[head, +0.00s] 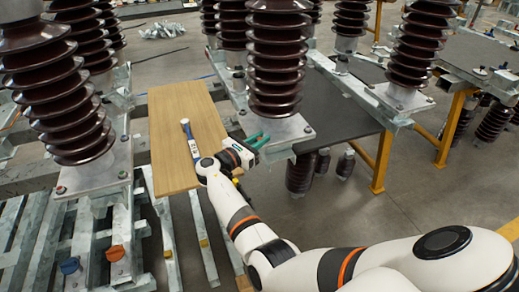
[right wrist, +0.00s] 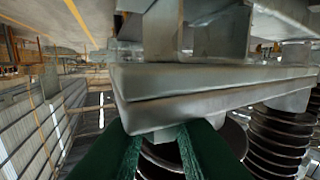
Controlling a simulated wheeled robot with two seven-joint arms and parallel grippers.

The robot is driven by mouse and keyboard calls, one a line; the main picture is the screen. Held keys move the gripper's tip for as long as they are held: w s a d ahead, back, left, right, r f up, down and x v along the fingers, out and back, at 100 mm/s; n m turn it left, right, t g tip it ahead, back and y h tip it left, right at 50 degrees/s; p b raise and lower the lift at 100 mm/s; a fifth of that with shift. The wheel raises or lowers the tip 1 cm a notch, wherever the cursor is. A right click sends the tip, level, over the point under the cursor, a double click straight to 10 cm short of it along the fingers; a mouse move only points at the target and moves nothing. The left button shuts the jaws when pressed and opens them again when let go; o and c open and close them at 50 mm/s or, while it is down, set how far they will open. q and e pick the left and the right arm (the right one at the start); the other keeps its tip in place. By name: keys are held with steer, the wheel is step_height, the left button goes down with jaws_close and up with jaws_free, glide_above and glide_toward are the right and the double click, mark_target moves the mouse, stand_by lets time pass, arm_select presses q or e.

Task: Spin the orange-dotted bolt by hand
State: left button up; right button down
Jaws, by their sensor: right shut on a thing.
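My right gripper (head: 262,141), with green fingers, is at the front edge of the metal base plate (head: 285,133) under a brown ribbed insulator. In the right wrist view the green fingers (right wrist: 160,145) close around a small grey bolt end (right wrist: 165,134) just below the plate (right wrist: 215,85). Most of the bolt is hidden by the fingers and plate. No orange dot can be made out on it. Another bolt (head: 307,129) shows at the plate's right corner. My left gripper is not in view.
Brown ribbed insulators (head: 276,60) stand on galvanized frames around my arm. A wooden board (head: 180,110) holds a blue-and-white tool (head: 190,140). An orange knob (head: 115,253) and a blue knob (head: 69,265) sit lower left. Grey floor (head: 400,205) is open at right.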

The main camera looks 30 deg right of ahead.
steer(key=m+g+b, duration=0.2)
steer(key=g, duration=0.1)
steer(key=shift+w+f+b, duration=0.1)
steer(key=shift+f+b, duration=0.05)
steer(key=shift+b, duration=0.15)
steer(key=shift+r+m+g+b, duration=0.2)
steer(key=shift+m+g+b, duration=0.3)
steer(key=shift+g+b, duration=0.3)
steer(key=c, duration=1.3)
jaws_free()
